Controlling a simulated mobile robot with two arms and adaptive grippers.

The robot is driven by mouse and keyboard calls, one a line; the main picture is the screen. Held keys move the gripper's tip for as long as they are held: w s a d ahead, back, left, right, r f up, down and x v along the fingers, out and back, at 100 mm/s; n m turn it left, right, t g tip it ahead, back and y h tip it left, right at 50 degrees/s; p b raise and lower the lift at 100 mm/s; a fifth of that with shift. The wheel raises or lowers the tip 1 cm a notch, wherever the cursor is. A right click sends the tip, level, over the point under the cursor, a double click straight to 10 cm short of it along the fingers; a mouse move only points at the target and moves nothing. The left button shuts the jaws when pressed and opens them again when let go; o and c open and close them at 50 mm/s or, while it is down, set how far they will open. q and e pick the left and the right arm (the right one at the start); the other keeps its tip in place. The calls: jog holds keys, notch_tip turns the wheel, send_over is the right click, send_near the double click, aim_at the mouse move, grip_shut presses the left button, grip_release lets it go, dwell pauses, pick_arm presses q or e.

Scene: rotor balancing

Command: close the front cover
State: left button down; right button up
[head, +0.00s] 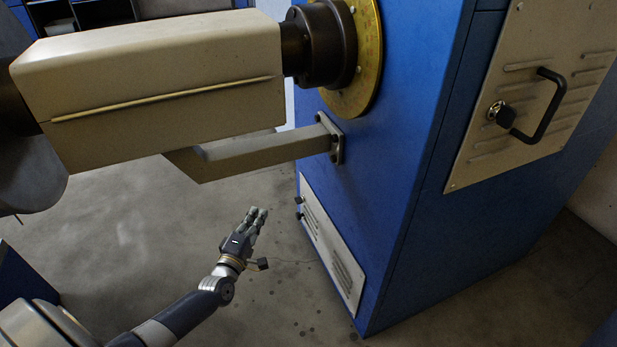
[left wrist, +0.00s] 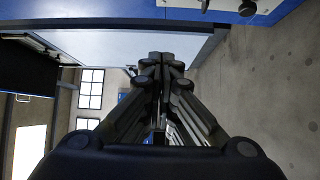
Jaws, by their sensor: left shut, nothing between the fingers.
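A blue machine cabinet (head: 400,150) stands at the right in the head view. It has a low light vented panel (head: 330,245) with dark knobs on its near-left face. A larger beige panel (head: 540,85) with a black handle (head: 540,110) and a latch lies flat against its right face. I cannot tell which of these is the front cover. My left gripper (head: 258,212) is left of the low panel, apart from it, above the floor. It also shows in the left wrist view (left wrist: 160,62), shut and empty. My right gripper is not in view.
A beige beam-like housing (head: 160,90) runs across the upper left to a dark hub and a brass disc (head: 368,50) on the cabinet. A grey bracket (head: 260,155) juts out below it. The concrete floor (head: 130,230) is open around my left arm.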

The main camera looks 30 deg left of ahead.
pick_arm(q)
jog(key=s+d+r+m+t+h+p, duration=0.2)
jog(key=d+r+m+t, duration=0.1)
jog(key=d+r, duration=0.6)
jog(key=s+d+r+m+t+h+p, duration=0.2)
jog(key=d+r+m, duration=0.3)
jog(key=d+r, duration=0.4)
notch_tip(320, 180, up, 5)
jog(key=shift+s+d+f+m+t+h+p, duration=0.2)
jog(key=shift+d+m+t+h+p, duration=0.1)
jog(key=shift+m+t+h, duration=0.1)
jog(key=shift+s, duration=0.1)
